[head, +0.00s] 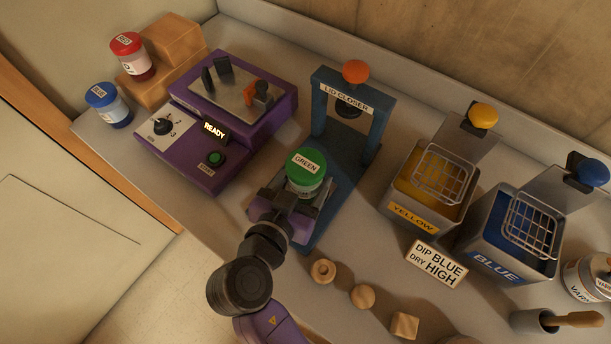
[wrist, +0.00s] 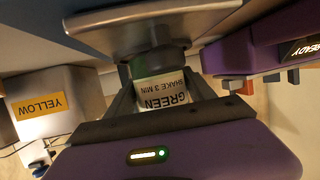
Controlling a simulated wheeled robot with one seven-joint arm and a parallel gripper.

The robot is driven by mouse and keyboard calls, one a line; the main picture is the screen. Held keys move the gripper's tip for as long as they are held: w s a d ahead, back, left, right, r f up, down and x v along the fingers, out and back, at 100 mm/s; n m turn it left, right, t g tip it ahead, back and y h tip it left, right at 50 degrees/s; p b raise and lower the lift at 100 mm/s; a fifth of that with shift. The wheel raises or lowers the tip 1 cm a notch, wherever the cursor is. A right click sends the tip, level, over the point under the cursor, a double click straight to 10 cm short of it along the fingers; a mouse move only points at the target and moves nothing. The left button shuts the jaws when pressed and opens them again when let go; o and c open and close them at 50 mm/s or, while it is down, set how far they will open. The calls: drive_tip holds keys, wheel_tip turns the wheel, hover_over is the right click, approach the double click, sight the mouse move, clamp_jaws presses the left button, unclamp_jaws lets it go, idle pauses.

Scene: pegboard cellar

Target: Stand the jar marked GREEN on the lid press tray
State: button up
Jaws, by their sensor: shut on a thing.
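The jar marked GREEN (head: 306,174), with a green lid, is upright between the fingers of my gripper (head: 296,199). In the wrist view its white label (wrist: 163,93) reads GREEN, SHAKE 3 MIN, upside down. My gripper (wrist: 158,100) is shut on the jar. The blue lid press (head: 318,104), marked LID CLOSER with an orange knob, stands just behind the jar.
A purple shaker machine (head: 238,140) showing READY stands left. Red (head: 131,62) and blue (head: 108,106) jars are beyond it. Yellow (head: 398,190) and blue (head: 482,232) dip tanks with baskets stand right. A sign (head: 437,264) and small wooden pieces (head: 362,296) lie in front.

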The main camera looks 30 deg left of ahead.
drive_tip(key=shift+f+b, duration=0.2)
drive_tip(key=shift+b, duration=0.1)
drive_tip(key=o, duration=1.8)
drive_tip(key=shift+r+p, duration=0.2)
drive_tip(key=shift+p, duration=0.1)
drive_tip(key=b+v, duration=0.1)
drive_tip(key=v, duration=1.1)
drive_tip(key=shift+b, duration=0.35)
